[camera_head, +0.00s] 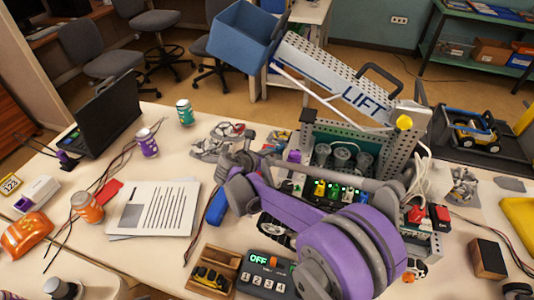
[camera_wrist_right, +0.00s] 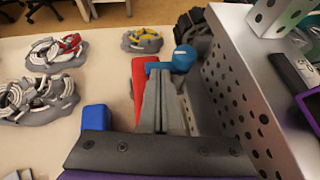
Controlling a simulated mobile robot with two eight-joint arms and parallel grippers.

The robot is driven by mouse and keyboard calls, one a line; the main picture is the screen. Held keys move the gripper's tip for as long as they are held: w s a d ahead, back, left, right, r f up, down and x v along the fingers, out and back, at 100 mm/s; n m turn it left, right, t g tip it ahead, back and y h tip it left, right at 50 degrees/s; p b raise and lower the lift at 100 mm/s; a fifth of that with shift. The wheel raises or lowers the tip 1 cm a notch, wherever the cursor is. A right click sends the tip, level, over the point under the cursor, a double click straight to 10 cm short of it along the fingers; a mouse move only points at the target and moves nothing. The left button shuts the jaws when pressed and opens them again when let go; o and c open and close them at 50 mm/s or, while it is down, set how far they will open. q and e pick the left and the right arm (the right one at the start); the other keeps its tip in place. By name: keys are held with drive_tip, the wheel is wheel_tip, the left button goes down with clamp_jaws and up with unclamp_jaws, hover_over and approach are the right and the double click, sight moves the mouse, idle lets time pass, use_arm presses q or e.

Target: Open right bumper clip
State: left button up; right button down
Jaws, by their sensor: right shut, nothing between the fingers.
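The robot with the LIFT arm (camera_head: 345,85) stands on the table, its bumper side partly hidden behind my purple right arm. In the right wrist view, a red bar (camera_wrist_right: 140,85) lies along the perforated grey side plate (camera_wrist_right: 235,100). A blue clip-like part with a round knob (camera_wrist_right: 184,58) sits at its far end, just beyond my fingertips. My right gripper (camera_wrist_right: 160,85) is shut and empty, its fingers beside the red bar; contact with the blue part cannot be told. A blue block (camera_wrist_right: 97,118) shows left of the fingers. My left gripper is not in view.
A control box reading OFF (camera_head: 268,272) and a wooden tray (camera_head: 213,270) are near the front edge. Papers (camera_head: 152,208), cans and a laptop (camera_head: 105,112) are on the left. Coiled cables on grey pads (camera_wrist_right: 55,50) lie left of the gripper. A black crate holds a yellow vehicle (camera_head: 470,130).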

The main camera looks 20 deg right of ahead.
sight(273, 147)
drive_tip(key=m+g+h, duration=0.1)
drive_tip(key=w+m+g+h, duration=0.1)
drive_tip(key=m, duration=0.1)
drive_tip(key=shift+w+a+g, duration=0.1)
drive_tip(key=shift+w+g, duration=0.2)
drive_tip(key=shift+g, duration=0.1)
drive_tip(key=m+g, duration=0.1)
drive_tip(key=w+m+g, duration=0.1)
drive_tip(key=m+g+h, duration=0.1)
drive_tip(key=shift+w+d+m+g+p, duration=0.3)
drive_tip(key=shift+d+m+p, duration=0.05)
drive_tip(key=shift+m, duration=0.05)
drive_tip(key=shift+w+d, duration=0.6)
drive_tip(key=shift+w, duration=0.15)
drive_tip(key=shift+w+d, duration=0.4)
drive_tip(key=shift+d, duration=0.4)
drive_tip(key=shift+s+d+f+b, duration=0.1)
drive_tip(key=shift+s+d+b, duration=0.1)
drive_tip(key=shift+s+b, duration=0.25)
drive_tip(key=shift+s, duration=0.15)
